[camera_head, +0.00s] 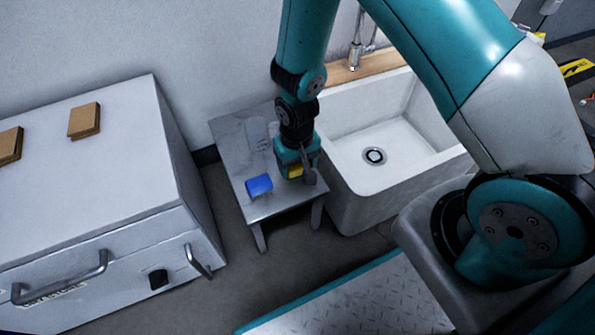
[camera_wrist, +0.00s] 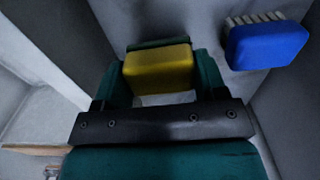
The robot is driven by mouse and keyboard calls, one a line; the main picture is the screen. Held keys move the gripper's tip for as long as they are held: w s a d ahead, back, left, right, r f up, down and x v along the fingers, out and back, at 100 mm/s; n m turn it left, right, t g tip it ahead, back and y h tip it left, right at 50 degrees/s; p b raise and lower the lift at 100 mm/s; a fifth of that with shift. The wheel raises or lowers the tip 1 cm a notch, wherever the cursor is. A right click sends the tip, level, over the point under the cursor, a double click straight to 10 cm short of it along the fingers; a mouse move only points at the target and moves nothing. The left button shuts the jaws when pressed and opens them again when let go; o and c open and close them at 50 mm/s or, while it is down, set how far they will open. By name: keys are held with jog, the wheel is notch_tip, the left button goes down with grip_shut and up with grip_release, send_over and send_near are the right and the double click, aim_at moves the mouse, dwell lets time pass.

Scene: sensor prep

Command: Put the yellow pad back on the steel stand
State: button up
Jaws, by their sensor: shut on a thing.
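The yellow pad (camera_wrist: 158,70) is between the two fingers of my gripper (camera_wrist: 160,75), which is shut on it. In the head view only a small part of the yellow pad (camera_head: 295,171) shows below my gripper (camera_head: 297,168). The steel stand (camera_head: 236,160) is a small grey table beside the sink. My gripper is over the right part of its top. I cannot tell whether the pad touches the stand. A blue brush (camera_head: 259,186) lies on the stand to the left of the pad, and its pale bristles show in the wrist view (camera_wrist: 266,46).
A white sink (camera_head: 345,185) stands close on the right of the stand. A clear, glass-like thing (camera_head: 257,134) is on the stand behind the brush. A white cabinet (camera_head: 120,170) with brown blocks (camera_head: 84,120) on top stands at the left. Floor shows between cabinet and stand.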

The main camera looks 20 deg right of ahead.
notch_tip(320, 180, down, 2)
jog(key=shift+f+b, duration=0.15)
jog(key=shift+b, duration=0.15)
jog(key=o, duration=0.5)
jog(key=shift+c, duration=0.2)
jog(key=o, duration=0.5)
jog(key=shift+c, duration=0.2)
